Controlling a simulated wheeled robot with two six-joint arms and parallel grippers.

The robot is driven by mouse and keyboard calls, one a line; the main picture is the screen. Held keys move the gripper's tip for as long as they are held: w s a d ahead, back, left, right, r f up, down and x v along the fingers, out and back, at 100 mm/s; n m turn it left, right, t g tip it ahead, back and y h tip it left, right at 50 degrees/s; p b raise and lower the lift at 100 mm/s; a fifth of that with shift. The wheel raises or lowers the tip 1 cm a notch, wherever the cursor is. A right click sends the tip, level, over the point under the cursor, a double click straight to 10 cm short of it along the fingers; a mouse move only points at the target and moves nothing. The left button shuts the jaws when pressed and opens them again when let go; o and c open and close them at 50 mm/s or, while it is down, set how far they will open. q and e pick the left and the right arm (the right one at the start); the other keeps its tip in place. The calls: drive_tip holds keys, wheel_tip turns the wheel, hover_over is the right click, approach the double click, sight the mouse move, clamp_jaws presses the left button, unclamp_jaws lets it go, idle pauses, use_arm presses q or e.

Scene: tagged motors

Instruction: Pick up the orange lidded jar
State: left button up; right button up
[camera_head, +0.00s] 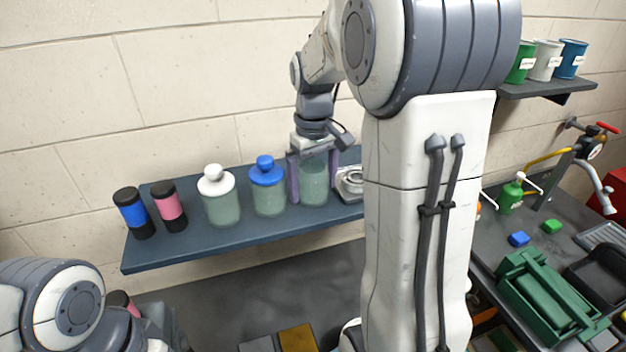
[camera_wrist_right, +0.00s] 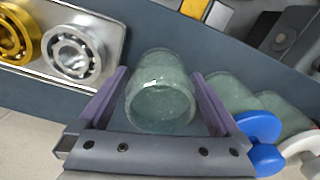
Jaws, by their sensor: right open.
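A clear greenish jar (camera_head: 314,181) stands upright on the wall shelf, right of the blue-lidded jar. My right gripper (camera_head: 313,178) is open, its purple fingers on either side of this jar. In the right wrist view the jar (camera_wrist_right: 160,100) stands between the open fingers (camera_wrist_right: 160,76), with small gaps visible beside it. No orange lid shows on it in either view. My left gripper is out of view; only part of my left arm shows at lower left.
The shelf (camera_head: 190,248) also holds a blue-lidded jar (camera_head: 267,187), a white-lidded jar (camera_head: 220,197), a pink canister (camera_head: 169,206) and a blue canister (camera_head: 134,213). A tray of bearings (camera_wrist_right: 118,55) lies close on the jar's other side.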

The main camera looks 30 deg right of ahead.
drive_tip(key=shift+f, duration=0.4)
drive_tip(key=c, duration=1.5)
drive_tip(key=shift+r, duration=0.1)
drive_tip(key=shift+r, duration=0.1)
